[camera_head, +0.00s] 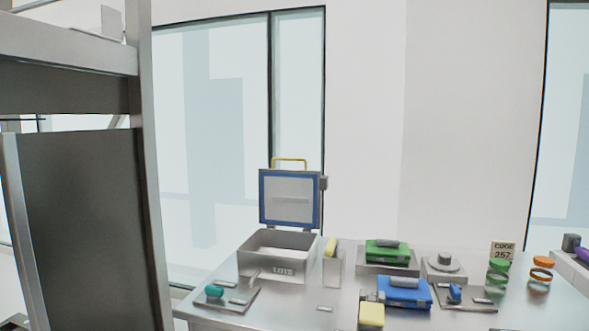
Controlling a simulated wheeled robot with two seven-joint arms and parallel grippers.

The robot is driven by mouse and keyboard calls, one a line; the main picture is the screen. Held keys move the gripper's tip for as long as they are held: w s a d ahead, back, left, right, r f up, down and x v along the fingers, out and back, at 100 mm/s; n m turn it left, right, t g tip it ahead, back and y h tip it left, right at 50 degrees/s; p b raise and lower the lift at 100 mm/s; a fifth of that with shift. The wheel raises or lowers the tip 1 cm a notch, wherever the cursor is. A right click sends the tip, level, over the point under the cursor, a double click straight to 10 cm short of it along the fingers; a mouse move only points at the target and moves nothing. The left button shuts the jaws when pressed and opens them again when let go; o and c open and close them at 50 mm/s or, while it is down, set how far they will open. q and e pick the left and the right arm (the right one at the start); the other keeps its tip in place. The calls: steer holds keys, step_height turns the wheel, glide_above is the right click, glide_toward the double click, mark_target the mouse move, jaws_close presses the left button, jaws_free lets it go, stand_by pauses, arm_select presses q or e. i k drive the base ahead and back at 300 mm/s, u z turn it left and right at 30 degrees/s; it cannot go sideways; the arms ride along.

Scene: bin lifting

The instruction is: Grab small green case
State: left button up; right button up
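The small green case (387,251) sits on a low grey block (368,267) toward the back of the metal table (240,319). It has a dark grey handle or clasp on top. It is closed and behind the blue case. Neither of my grippers shows in the head view.
An open metal bin (262,270) with a raised blue-framed lid (290,197) stands left of the case. A blue case (404,293) lies in front. Yellow blocks (371,315), green rings (498,272), orange rings (541,269) and a code sign (502,251) are nearby. A tall grey rack (85,200) stands left.

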mark_target(380, 250)
steer(key=z, duration=1.9)
steer(key=i, duration=1.15)
steer(key=u, duration=1)
